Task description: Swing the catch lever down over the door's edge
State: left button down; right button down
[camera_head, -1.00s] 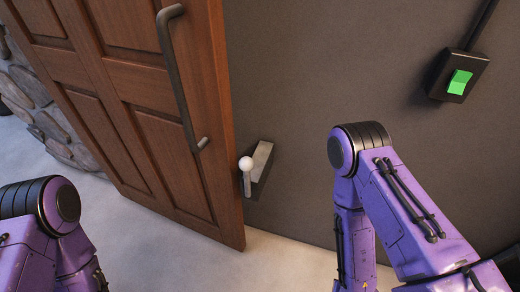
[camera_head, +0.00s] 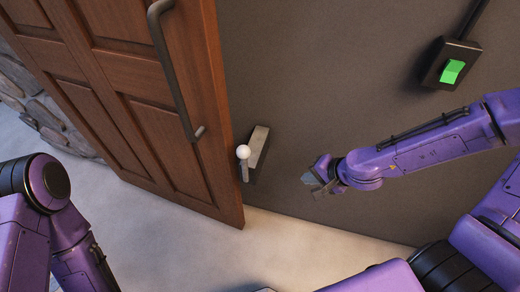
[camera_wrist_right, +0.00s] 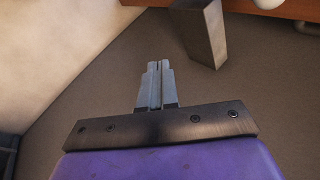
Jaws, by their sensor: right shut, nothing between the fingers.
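The brown panelled door (camera_head: 140,95) stands at the left, its edge close to the catch. The catch is a grey block (camera_head: 258,148) on the dark wall, with a short metal lever (camera_head: 245,173) tipped by a white ball knob (camera_head: 243,152). The knob appears uppermost; the lever's exact tilt is hard to tell. My right gripper (camera_head: 308,181) is shut and empty, to the right of the catch and apart from it. In the right wrist view its closed fingers (camera_wrist_right: 158,68) point toward the block (camera_wrist_right: 203,35), with the knob (camera_wrist_right: 268,3) cut off at the top. My left gripper is out of view.
A long dark handle (camera_head: 172,70) sticks out from the door. A green switch (camera_head: 451,72) sits on the wall at upper right. Stonework (camera_head: 45,110) is at far left. The pale floor (camera_head: 290,252) below the catch looks clear.

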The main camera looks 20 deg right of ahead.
jog(key=w+a+r+t+y, duration=0.1)
jog(key=w+a+r+y, duration=0.2)
jog(key=r, duration=0.4)
jog(key=w+a+f+b, duration=0.4)
jog(key=w+a+f, duration=0.1)
jog(key=w+a, duration=0.2)
jog(key=shift+w+a+f+n, duration=0.3)
jog(key=shift+w+a+f, duration=0.1)
jog(key=shift+a, duration=0.45)
